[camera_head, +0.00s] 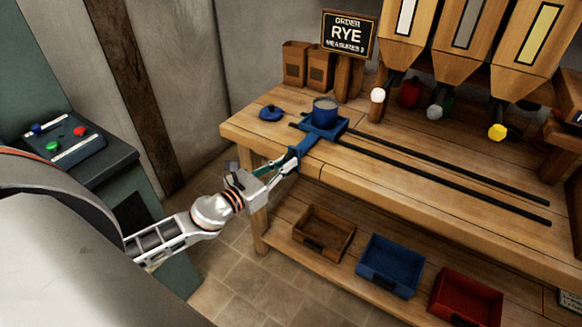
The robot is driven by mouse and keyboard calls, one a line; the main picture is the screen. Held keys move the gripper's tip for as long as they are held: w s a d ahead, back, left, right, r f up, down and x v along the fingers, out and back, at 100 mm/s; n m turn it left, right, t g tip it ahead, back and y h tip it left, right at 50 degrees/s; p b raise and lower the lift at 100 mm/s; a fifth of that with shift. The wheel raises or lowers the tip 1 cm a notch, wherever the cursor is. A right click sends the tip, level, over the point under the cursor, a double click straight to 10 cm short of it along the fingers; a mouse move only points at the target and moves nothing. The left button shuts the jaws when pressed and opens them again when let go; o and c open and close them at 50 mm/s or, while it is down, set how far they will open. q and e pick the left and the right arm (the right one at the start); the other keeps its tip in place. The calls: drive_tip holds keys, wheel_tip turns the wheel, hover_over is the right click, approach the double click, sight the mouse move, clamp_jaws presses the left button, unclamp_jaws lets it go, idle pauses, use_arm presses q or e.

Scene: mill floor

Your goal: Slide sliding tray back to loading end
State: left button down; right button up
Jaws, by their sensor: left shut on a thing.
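The blue sliding tray (334,130) sits at the left end of two black rails (440,177) on the wooden bench. A blue cup-like container (325,106) stands on the tray. A blue handle (304,143) sticks out from the tray toward the bench's front edge. My left gripper (290,164) reaches in from the left and is shut on this handle; its fingertips are small in view and partly merge with the handle. My right gripper is not in view.
A blue lid-like disc (270,113) lies left of the tray. Brown, blue (389,265) and red bins stand on the lower shelf. The rails right of the tray are clear.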

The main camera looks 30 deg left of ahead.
use_arm(q)
drive_tip(key=shift+a, duration=0.6)
drive_tip(key=shift+w, duration=0.1)
drive_tip(key=c, duration=2.1)
unclamp_jaws()
drive_tip(key=shift+a, duration=0.2)
drive_tip(key=shift+c, duration=0.2)
drive_tip(key=shift+d, duration=0.1)
drive_tip(key=v, duration=1.2)
